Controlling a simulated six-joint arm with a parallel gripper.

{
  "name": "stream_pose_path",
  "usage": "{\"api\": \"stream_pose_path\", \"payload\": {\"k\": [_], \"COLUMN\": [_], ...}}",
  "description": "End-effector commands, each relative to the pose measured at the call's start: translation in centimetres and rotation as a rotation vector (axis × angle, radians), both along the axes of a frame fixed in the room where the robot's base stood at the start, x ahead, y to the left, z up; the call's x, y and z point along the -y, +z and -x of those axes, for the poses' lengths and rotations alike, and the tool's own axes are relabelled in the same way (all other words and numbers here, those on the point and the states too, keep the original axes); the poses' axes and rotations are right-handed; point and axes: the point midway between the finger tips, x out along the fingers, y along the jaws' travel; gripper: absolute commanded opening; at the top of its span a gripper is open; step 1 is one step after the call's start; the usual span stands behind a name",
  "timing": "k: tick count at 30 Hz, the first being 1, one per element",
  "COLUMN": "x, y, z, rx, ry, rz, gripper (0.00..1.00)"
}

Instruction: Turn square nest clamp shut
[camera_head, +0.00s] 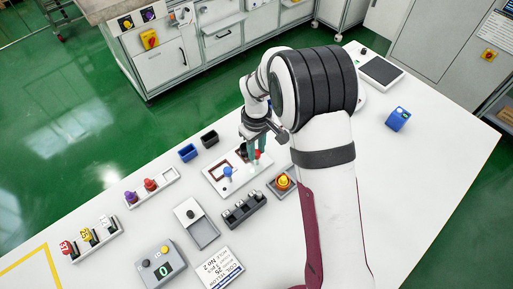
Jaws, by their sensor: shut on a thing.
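A white fixture plate (228,190) lies on the table below my arm. It carries dark recesses, a blue knob (227,171) toward its left and a small red part (258,154) toward its right. My gripper (254,155) points down over the plate's right side, with its greenish fingers at the red part. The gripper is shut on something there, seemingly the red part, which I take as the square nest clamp. The fingers hide most of it, so its turn angle cannot be told.
A dark block with several slots (243,211) is in front. Blue (188,153) and black (209,138) bins stand behind left.

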Motion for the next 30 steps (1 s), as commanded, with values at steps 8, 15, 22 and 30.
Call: {"api": "stream_pose_path", "payload": {"k": [8, 15, 22, 30], "x": [0.0, 0.0, 0.0, 0.0], "y": [0.0, 0.1, 4.7, 12.9], "z": [0.0, 0.0, -0.1, -0.1], "rx": [-0.002, 0.0, 0.006, 0.004], "ry": [-0.001, -0.001, -0.001, -0.001], "rz": [0.001, 0.0, -0.002, -0.001], "gripper": [0.59, 0.59, 0.59, 0.59]}}
